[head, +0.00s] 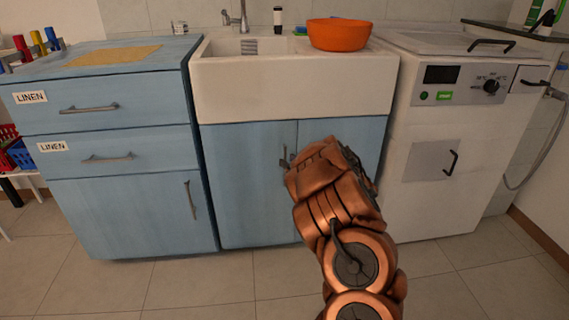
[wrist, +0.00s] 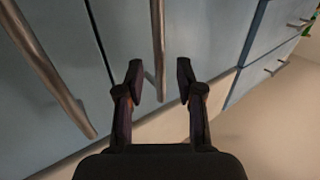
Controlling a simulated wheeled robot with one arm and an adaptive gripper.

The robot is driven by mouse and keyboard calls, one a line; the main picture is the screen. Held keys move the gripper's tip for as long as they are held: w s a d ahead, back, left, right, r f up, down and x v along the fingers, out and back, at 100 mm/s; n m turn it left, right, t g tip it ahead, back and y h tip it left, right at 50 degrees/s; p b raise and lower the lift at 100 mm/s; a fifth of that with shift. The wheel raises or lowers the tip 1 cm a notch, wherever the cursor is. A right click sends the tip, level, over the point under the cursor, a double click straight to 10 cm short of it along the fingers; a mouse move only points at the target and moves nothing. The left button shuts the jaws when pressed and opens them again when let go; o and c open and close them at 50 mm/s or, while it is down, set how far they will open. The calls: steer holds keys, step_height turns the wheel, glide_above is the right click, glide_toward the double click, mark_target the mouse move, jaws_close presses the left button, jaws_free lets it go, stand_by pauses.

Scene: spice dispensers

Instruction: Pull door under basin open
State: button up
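The cabinet under the white basin (head: 295,85) has a blue left door (head: 245,185) and a blue right door (head: 350,135), which both look closed. A metal handle (head: 284,160) shows beside my arm near the seam. In the wrist view, my gripper (wrist: 159,79) is open, with one dark finger on each side of an upright bar handle (wrist: 157,40). The end of this handle reaches between the fingertips, and I cannot tell if they touch it. A second bar handle (wrist: 45,68) lies to the left, across the door seam. My arm hides the fingers in the head view.
A blue drawer unit (head: 120,150) stands left of the basin cabinet. A white machine (head: 455,130) with dark handles stands right of it. An orange bowl (head: 339,36) sits on the basin's right side. The tiled floor (head: 200,285) in front is clear.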

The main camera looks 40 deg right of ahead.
steer(key=shift+w+b, duration=0.3)
steer(key=shift+w, duration=1.15)
jaws_close()
